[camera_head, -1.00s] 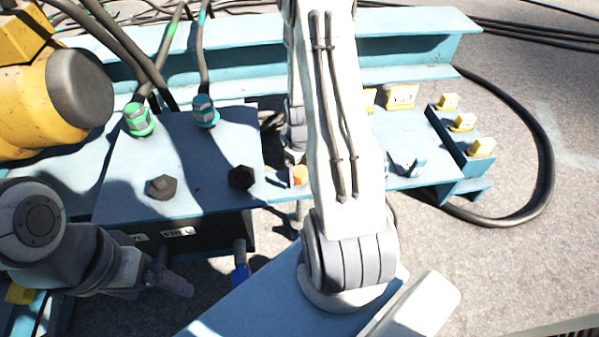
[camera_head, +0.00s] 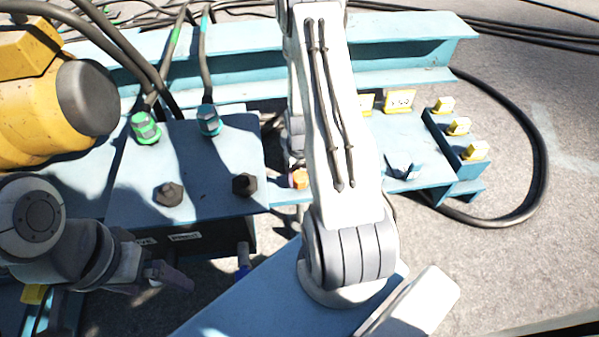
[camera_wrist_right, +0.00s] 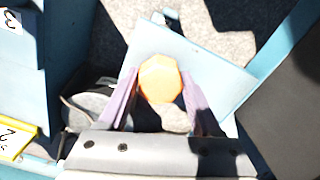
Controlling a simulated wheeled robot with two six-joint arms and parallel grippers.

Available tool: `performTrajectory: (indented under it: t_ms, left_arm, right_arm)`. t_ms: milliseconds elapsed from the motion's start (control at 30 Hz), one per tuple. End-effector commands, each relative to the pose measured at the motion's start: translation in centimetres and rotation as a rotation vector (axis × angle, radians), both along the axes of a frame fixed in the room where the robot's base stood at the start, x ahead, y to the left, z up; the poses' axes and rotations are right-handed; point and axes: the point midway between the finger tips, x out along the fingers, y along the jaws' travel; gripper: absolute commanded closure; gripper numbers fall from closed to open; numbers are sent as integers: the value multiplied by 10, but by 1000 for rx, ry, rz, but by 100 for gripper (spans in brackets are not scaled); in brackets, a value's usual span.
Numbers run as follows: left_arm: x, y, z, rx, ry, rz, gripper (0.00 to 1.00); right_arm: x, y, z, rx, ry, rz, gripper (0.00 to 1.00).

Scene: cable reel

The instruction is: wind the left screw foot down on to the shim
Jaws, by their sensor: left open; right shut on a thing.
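An orange hex head (camera_head: 300,178), which I take for the left screw foot, stands at the edge of the blue frame behind my right arm. In the right wrist view the orange hex head (camera_wrist_right: 160,79) sits between the two pale purple fingers of my right gripper (camera_wrist_right: 158,92), which is shut on it. In the head view the right gripper is mostly hidden by my arm. My left gripper (camera_head: 166,278) is open and empty at the lower left, in front of the blue plate. I cannot make out the shim or the foot's lower end.
A blue plate (camera_head: 215,165) carries two dark bolts (camera_head: 168,193) and cable glands, one green (camera_head: 145,127) and one blue (camera_head: 208,121). A yellow motor (camera_head: 50,110) stands at the left. Yellow-topped blocks (camera_head: 459,126) and a black cable (camera_head: 545,150) lie right. Open ground is at the lower right.

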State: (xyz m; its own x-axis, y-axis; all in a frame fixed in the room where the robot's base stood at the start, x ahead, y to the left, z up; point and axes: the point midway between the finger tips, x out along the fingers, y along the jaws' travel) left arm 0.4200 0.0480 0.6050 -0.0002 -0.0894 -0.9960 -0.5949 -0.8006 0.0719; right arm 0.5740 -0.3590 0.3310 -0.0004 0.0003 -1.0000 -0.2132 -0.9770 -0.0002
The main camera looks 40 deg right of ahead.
Motion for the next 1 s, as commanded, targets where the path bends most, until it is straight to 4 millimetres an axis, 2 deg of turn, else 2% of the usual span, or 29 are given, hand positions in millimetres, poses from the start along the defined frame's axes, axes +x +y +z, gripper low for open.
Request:
performTrajectory:
  t_ms: [33,300,800,833,900,1000]
  left_arm:
    - [0,0,7,0,0,0,5]
    - [0,0,15,0,0,0,5]
    - [0,0,16,0,0,0,5]
    - [0,0,16,0,0,0,5]
    - [0,0,16,0,0,0,5]
    - [0,0,16,0,0,0,5]
  right_arm:
    - [0,0,3,0,1,-27,90]
    - [1,0,2,0,-1,-131,90]
    - [1,0,0,0,-2,-155,90]
    - [1,0,0,0,-2,-155,31]
    - [1,0,0,0,-2,-154,5]
    - [1,0,0,0,-2,-155,5]
